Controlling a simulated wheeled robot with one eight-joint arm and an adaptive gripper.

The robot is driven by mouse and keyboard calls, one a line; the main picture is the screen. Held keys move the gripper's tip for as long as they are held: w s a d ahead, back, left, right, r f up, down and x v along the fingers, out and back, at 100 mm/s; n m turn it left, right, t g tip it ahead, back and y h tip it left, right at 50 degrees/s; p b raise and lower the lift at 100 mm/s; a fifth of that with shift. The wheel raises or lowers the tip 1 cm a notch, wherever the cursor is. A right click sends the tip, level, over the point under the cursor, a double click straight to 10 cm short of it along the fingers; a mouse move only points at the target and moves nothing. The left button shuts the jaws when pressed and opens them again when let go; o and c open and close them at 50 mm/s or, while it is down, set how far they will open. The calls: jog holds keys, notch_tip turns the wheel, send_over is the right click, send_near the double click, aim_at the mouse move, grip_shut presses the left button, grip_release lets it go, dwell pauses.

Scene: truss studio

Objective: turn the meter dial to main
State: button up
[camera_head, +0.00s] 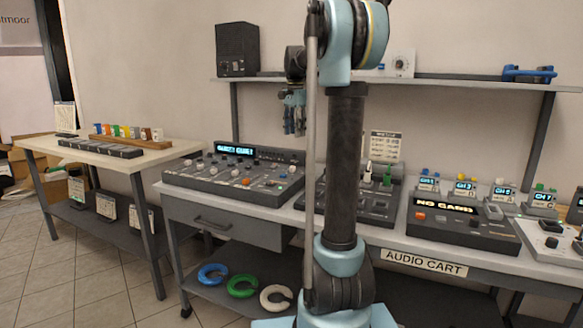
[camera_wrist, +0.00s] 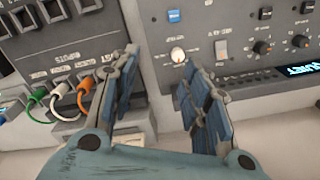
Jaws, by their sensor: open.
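My gripper (camera_head: 293,112) hangs above the bench in the head view, near the right end of the grey console (camera_head: 185,182). In the wrist view my gripper (camera_wrist: 160,88) is open with nothing between its fingers.
A panel with coloured cables (camera_wrist: 70,90) stands beside the console. A shelf (camera_head: 450,82) runs behind the bench. A "NO CARD" unit (camera_head: 465,228) stands at right.

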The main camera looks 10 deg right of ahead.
jog(key=m, duration=0.1)
send_over(292, 169)
jog(key=w, duration=0.2)
jog(key=shift+m, duration=0.3)
jog(key=f, duration=1.6)
jog(key=shift+s+d+f, duration=0.15)
jog(key=shift+s+f, duration=0.1)
jog(key=shift+s, duration=0.05)
grip_shut()
